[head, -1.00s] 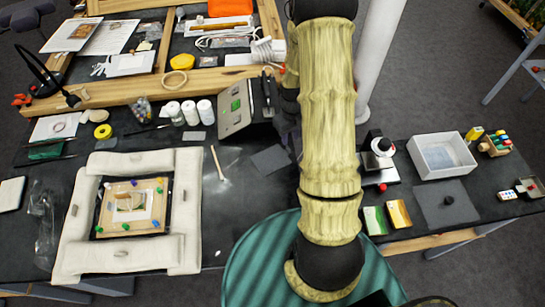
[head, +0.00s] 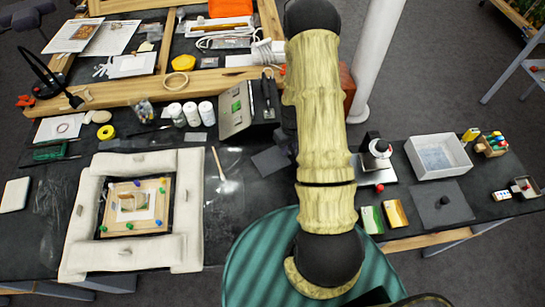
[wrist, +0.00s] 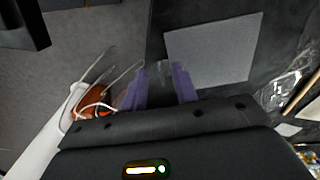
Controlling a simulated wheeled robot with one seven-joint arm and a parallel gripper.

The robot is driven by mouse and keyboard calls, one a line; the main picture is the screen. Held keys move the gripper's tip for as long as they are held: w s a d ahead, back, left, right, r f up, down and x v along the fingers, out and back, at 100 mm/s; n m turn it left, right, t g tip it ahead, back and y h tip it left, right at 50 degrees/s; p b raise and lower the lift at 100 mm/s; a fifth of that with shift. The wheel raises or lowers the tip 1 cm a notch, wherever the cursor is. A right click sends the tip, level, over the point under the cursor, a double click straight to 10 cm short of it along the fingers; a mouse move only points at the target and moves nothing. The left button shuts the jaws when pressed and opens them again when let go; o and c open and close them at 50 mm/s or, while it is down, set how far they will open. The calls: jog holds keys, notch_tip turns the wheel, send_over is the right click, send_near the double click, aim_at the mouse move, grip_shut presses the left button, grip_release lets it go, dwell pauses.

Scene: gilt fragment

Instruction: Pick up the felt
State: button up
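A flat dark grey square (head: 268,160), which looks like the felt, lies on the black table left of my arm in the head view. My arm covers its right side there. In the wrist view a plain grey sheet (wrist: 212,50), seemingly the same piece, lies flat beyond and to the right of my fingers. My gripper (wrist: 160,86) shows two purple fingers set apart with nothing between them. It is apart from the sheet, near the table edge in the wrist view. In the head view my gripper is hidden behind my arm.
A grey box-like plate (head: 235,110) and white jars (head: 190,113) stand behind the grey square. A brush (head: 218,164) lies to its left. A white post (head: 376,60) rises beyond the table. A reddish-brown object (wrist: 92,118) with white cord shows beside my gripper.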

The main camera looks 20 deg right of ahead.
jog(key=shift+f, duration=0.7)
grip_shut()
